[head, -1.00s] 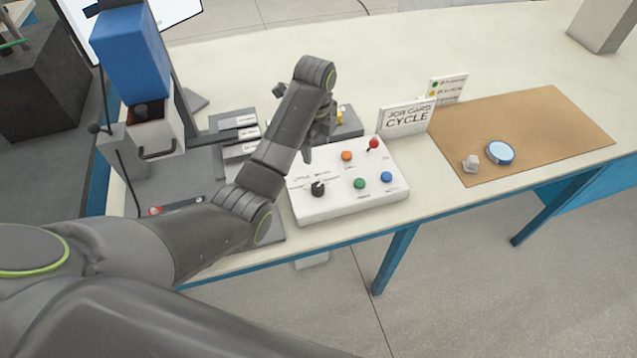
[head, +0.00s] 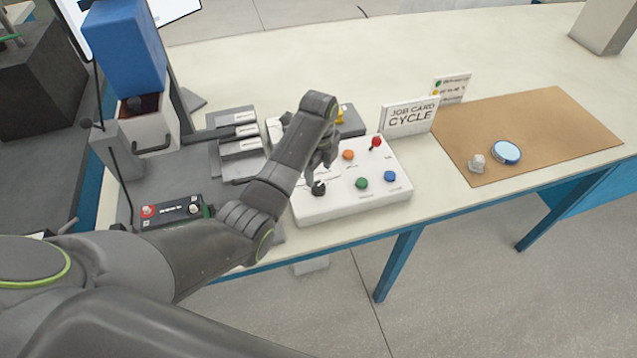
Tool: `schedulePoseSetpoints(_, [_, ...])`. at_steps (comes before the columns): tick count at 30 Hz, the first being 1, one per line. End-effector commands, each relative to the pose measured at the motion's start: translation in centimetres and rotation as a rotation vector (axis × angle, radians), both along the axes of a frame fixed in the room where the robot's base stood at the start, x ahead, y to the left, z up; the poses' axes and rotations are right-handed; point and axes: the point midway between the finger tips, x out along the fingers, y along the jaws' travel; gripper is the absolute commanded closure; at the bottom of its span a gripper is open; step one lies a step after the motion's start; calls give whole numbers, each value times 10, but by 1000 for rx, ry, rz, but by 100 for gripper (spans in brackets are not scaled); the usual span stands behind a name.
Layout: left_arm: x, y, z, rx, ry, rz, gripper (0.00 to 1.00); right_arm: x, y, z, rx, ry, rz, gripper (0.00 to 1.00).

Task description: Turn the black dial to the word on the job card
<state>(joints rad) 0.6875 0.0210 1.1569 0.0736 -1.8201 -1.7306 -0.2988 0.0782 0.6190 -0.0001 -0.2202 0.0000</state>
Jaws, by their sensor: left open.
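The black dial (head: 318,188) sits at the left front of the white control box (head: 340,208). Small words are printed around it, too small and partly covered to read. The job card (head: 408,117) stands upright behind the box and reads "JOB CARD CYCLE". My left gripper (head: 322,175) points down just above the dial, open, its fingers partly hidden by my own arm. I cannot tell whether the fingers touch the dial. My right gripper is not in view.
A brown mat (head: 540,125) with a round blue-rimmed tin (head: 506,152) lies to the right.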

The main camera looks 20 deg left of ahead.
Motion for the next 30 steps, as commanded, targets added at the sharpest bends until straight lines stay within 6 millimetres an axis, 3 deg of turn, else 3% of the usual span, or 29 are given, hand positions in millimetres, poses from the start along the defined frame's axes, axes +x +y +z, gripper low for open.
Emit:
schedulePoseSetpoints(3, [-1, 0, -24, 1, 5, 0, 43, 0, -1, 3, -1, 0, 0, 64])
schedulePoseSetpoints(9, [0, 0, -49, 1, 3, 1, 43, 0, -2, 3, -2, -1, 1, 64])
schedulePoseSetpoints(23, [0, 0, -60, 0, 0, 1, 43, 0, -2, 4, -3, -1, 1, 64])
schedulePoseSetpoints(30, [0, 0, -59, 0, 0, 1, 74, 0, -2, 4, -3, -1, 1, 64])
